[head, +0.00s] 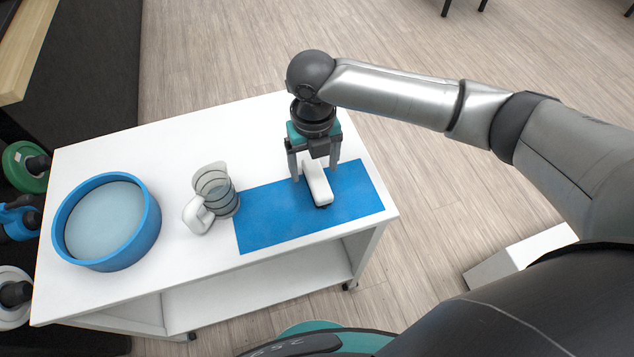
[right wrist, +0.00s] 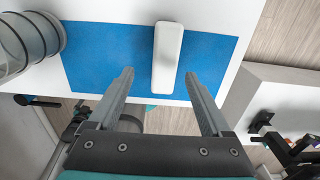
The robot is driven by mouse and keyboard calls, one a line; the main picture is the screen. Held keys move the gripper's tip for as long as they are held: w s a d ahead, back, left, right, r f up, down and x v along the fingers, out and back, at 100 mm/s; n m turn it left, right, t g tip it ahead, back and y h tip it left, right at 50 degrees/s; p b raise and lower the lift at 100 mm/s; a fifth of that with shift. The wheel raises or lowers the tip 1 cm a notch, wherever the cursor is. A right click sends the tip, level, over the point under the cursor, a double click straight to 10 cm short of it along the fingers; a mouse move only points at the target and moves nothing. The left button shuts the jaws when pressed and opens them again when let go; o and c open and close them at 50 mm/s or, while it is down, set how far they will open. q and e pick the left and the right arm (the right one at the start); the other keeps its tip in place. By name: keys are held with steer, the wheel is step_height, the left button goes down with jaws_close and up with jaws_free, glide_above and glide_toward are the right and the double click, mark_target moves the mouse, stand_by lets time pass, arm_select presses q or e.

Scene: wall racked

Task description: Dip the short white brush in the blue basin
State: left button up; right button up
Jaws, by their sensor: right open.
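The short white brush (head: 317,184) lies on the blue mat (head: 275,216) at the right end of the white table. It also shows in the right wrist view (right wrist: 167,60), running lengthwise ahead of the fingers. My right gripper (head: 315,174) is open above the mat, with its two fingers apart on either side of the brush; in the right wrist view the gripper (right wrist: 160,90) is empty. The round blue basin (head: 151,232) stands at the left end of the table and holds pale water. My left gripper is not in view.
A clear ribbed pitcher (head: 222,190) with water and a white mug (head: 198,215) stand between basin and mat. The white table (head: 140,150) is bare behind them. A white box (head: 520,255) is on the floor at right.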

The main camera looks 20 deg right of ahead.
mark_target(318, 180)
steer(key=f, duration=0.2)
steer(key=f+b, duration=0.1)
steer(key=f, duration=0.3)
steer(key=shift+s+d+f, duration=0.15)
steer(key=shift+d+f, duration=0.1)
steer(key=shift+d, duration=0.15)
steer(key=shift+r, duration=0.1)
jaws_close()
